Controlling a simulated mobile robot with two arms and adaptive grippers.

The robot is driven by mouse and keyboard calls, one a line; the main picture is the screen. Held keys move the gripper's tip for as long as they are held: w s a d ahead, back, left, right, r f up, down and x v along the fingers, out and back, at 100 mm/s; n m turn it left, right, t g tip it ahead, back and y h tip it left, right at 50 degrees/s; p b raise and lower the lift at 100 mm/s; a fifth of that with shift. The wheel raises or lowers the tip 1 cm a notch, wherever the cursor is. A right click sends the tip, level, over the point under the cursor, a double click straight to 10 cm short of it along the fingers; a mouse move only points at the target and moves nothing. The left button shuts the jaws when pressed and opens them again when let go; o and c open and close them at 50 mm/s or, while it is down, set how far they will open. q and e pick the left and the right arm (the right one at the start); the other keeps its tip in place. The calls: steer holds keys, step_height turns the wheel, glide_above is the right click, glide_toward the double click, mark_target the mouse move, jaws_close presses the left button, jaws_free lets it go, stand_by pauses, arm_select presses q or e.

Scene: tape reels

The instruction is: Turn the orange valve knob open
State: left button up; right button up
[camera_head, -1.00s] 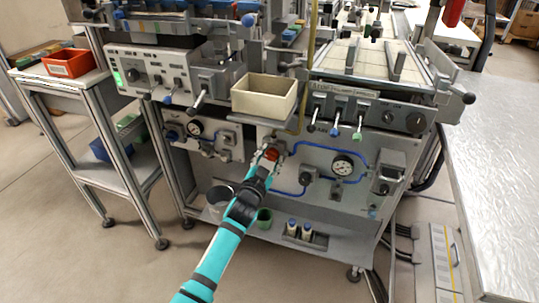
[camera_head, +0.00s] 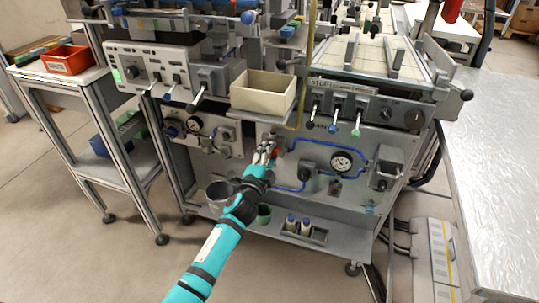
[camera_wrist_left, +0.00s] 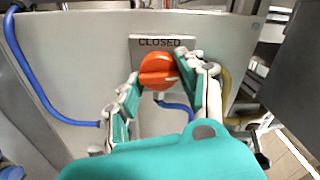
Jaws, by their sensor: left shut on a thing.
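The orange valve knob (camera_wrist_left: 157,72) sits on the grey panel below a plate (camera_wrist_left: 140,44) reading "CLOSED" in the left wrist view. Its raised grip bar lies roughly level there. My left gripper (camera_wrist_left: 160,80) has its fingers on either side of the knob and is shut on it. In the head view my left gripper (camera_head: 265,154) reaches the panel below the beige bin and largely hides the knob (camera_head: 275,151). My right gripper is not in view.
A beige bin (camera_head: 263,93) stands on a shelf just above the gripper. A pressure gauge (camera_head: 341,161) and blue tubing (camera_head: 318,143) are to the right. A grey bucket (camera_head: 219,195) and bottles (camera_head: 291,223) stand on the lower shelf.

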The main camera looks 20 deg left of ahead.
arm_select(q)
steer(key=shift+f+m, duration=0.1)
steer(key=shift+m, duration=0.6)
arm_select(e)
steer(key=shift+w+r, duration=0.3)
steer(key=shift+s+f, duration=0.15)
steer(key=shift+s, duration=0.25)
arm_select(q)
steer(key=o, duration=1.2)
steer(key=s, duration=1.2)
steer(key=shift+a, duration=0.2)
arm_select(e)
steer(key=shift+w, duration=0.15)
